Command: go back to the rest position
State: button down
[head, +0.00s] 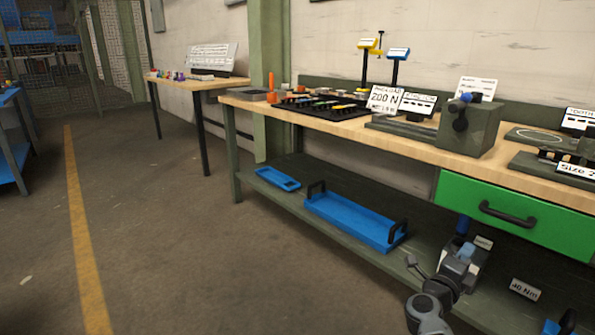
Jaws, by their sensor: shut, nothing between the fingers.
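My gripper (467,251) is in the lower right of the head view, at the end of my grey arm. It is in front of the lower shelf and below the green drawer (465,206). It looks shut and empty, away from the worktop. Its fingertips are small and dark here, and their details are hard to make out. A blue upright piece shows just above it; I cannot tell what it belongs to.
The long workbench (235,101) carries a black parts tray (345,112), a grey block fixture (484,130) and several signs. A blue tray (350,222) with black handles lies on the lower shelf. A second table (165,81) stands farther back.

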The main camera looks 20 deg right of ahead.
jog(key=s+a+n+t+y, duration=1)
jog(key=s+a+n+y, duration=0.6)
jog(key=s+a+n, duration=1.35)
jog(key=s+a+r+n+g+y, duration=0.2)
jog(key=s+a+r+n+y, duration=0.1)
jog(key=s+a+r, duration=0.45)
notch_tip(320, 180, up, 13)
jog(key=s+p, duration=0.1)
jog(key=p, duration=1.3)
jog(key=shift+s+f+p, duration=0.2)
jog(key=shift+s+p, duration=0.15)
jog(key=shift+d+m, duration=0.1)
jog(key=shift+m, duration=0.15)
